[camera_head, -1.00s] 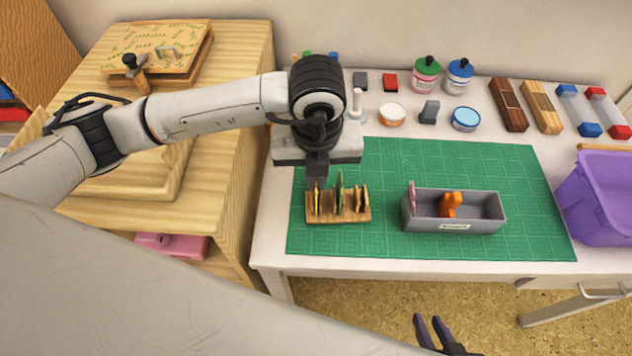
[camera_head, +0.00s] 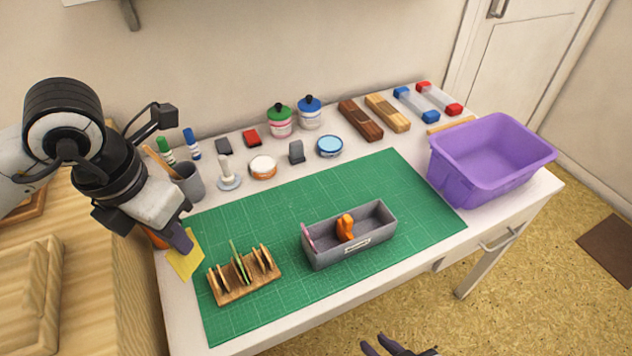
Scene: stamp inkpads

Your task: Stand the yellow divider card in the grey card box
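The yellow divider card (camera_head: 186,262) hangs from my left gripper (camera_head: 178,238), which appears shut on its upper part. The card is just left of the wooden rack (camera_head: 245,289), near the table's left edge. A green card (camera_head: 238,262) stands in the rack among its wooden dividers. The grey card box (camera_head: 352,247) lies on the green mat to the right, with a pink card (camera_head: 307,237) at its left end and an orange piece (camera_head: 345,227) inside. My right gripper (camera_head: 383,346) is at the bottom edge, empty, its two fingers apart.
The green mat (camera_head: 400,190) is clear around the box. A purple bin (camera_head: 490,165) stands at the table's right. A grey cup (camera_head: 188,183), stamp, inkpads and jars line the back. A wooden cabinet (camera_head: 85,290) stands at the left.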

